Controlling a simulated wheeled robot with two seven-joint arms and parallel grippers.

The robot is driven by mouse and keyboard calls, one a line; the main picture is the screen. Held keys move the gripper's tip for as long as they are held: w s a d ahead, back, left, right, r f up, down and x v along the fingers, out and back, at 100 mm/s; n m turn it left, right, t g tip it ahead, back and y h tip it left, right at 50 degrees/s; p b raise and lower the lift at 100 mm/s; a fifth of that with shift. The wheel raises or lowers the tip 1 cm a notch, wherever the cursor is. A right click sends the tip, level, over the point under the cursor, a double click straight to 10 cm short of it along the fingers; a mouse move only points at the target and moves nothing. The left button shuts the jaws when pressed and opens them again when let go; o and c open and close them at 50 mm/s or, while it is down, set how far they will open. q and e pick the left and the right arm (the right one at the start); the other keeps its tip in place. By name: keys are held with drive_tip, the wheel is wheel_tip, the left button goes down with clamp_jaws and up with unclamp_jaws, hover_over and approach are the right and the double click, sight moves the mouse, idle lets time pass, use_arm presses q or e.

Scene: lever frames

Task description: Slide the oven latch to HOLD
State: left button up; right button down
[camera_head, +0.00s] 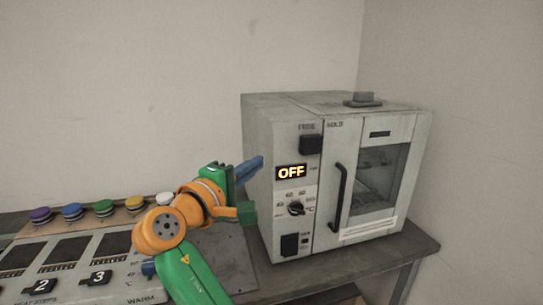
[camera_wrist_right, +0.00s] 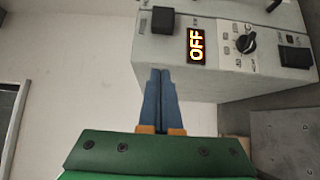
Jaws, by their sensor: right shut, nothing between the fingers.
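The grey oven (camera_head: 285,222) stands on the table at the right. Its black latch block (camera_head: 310,145) sits high on the front panel, below the FREE label and left of the HOLD label. The latch also shows at the top of the right wrist view (camera_wrist_right: 167,20). My right gripper (camera_head: 259,161) is shut and empty, its blue fingers pointing at the oven's left side, lower than the latch and left of it. The fingertips (camera_wrist_right: 160,71) also show in the right wrist view, apart from the latch; whether they touch the oven side I cannot tell. My left gripper is not in view.
The oven has a lit OFF display (camera_head: 291,172), a dial (camera_head: 296,208), a black switch (camera_head: 289,245) and a door handle (camera_head: 339,197). A control panel with coloured buttons (camera_head: 73,211) lies at the left. Bare wall is behind.

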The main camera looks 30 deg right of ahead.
sight(309, 147)
drive_tip(key=p+x, duration=0.1)
drive_tip(key=x, duration=0.1)
drive_tip(key=p+x, duration=0.1)
drive_tip(key=x, duration=0.2)
drive_tip(key=p+x, duration=0.1)
drive_tip(key=x, duration=0.2)
drive_tip(key=shift+r, duration=0.25)
drive_tip(key=d+p, duration=0.1)
drive_tip(key=d, duration=0.2)
drive_tip(key=shift+s+d+f+p, duration=0.1)
drive_tip(key=shift+d+f+p, duration=0.05)
drive_tip(key=shift+d+p, duration=0.2)
drive_tip(key=shift+s+d+f, duration=0.1)
drive_tip(key=shift+s+d, duration=0.05)
drive_tip(key=shift+d, duration=0.2)
drive_tip(key=d, duration=0.2)
drive_tip(key=s+d+p, duration=0.1)
drive_tip(key=d, duration=0.1)
drive_tip(key=shift+a, duration=0.1)
